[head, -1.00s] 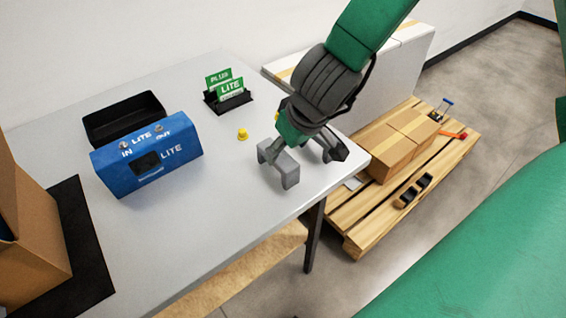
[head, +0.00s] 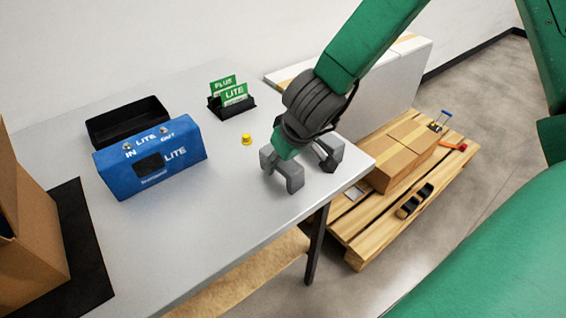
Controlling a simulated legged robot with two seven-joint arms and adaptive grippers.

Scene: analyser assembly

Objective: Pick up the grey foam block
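Contact is not clear. My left gripper is not in view.
A blue LITE housing (head: 150,160), an open black tray (head: 126,122), a yellow button (head: 247,140) and a green card holder (head: 232,106) stand on the table (head: 215,215). A cardboard box (head: 35,240) is at left. A pallet (head: 365,240) with boxes stands beyond the right edge.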

